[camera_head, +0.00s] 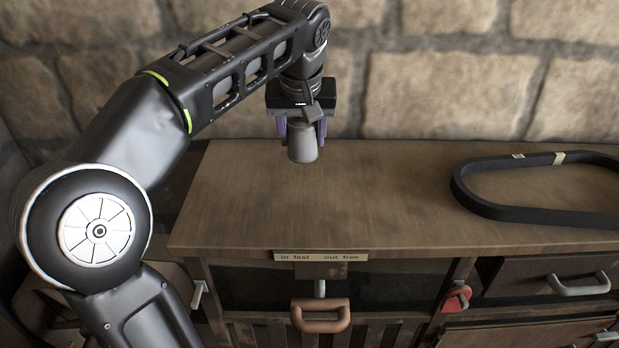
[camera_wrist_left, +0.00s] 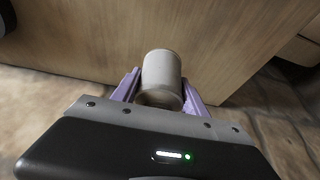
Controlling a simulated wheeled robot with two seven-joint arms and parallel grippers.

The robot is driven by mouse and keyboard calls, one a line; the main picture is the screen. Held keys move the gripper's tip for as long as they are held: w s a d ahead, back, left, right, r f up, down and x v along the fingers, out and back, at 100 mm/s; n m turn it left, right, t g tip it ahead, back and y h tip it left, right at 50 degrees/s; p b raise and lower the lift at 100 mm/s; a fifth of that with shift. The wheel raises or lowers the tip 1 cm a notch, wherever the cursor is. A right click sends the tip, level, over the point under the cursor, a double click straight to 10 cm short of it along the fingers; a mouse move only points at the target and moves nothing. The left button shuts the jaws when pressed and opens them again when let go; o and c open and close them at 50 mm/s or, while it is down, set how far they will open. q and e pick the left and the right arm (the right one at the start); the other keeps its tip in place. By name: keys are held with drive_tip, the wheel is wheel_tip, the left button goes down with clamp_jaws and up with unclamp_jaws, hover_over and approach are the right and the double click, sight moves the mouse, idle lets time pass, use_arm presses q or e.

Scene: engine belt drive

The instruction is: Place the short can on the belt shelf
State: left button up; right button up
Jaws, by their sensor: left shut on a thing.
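A short grey can (camera_head: 302,143) is held between the purple fingers of my left gripper (camera_head: 302,132), above the back left part of a wooden cabinet top. In the left wrist view the can (camera_wrist_left: 161,78) sits between the two purple fingers (camera_wrist_left: 160,90), which press on its sides. I cannot tell for sure how far it is above the wood. A black belt loop (camera_head: 480,205) lies on the cabinet top (camera_head: 370,200) at the right. No part is clearly marked as the belt shelf. My right gripper is not in view.
Drawers with grey handles (camera_head: 579,284) are at the right. A stone wall (camera_head: 440,95) stands behind. The cabinet top's middle is clear.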

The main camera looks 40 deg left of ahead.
sight(302, 154)
use_arm(q)
wheel_tip(302, 154, down, 4)
drive_tip(key=shift+f, duration=0.2)
wheel_tip(302, 154, down, 4)
drive_tip(key=shift+r, duration=0.15)
idle(0.3)
drive_tip(key=shift+f, duration=0.2)
drive_tip(key=o, duration=1.4)
drive_tip(key=shift+o, duration=0.2)
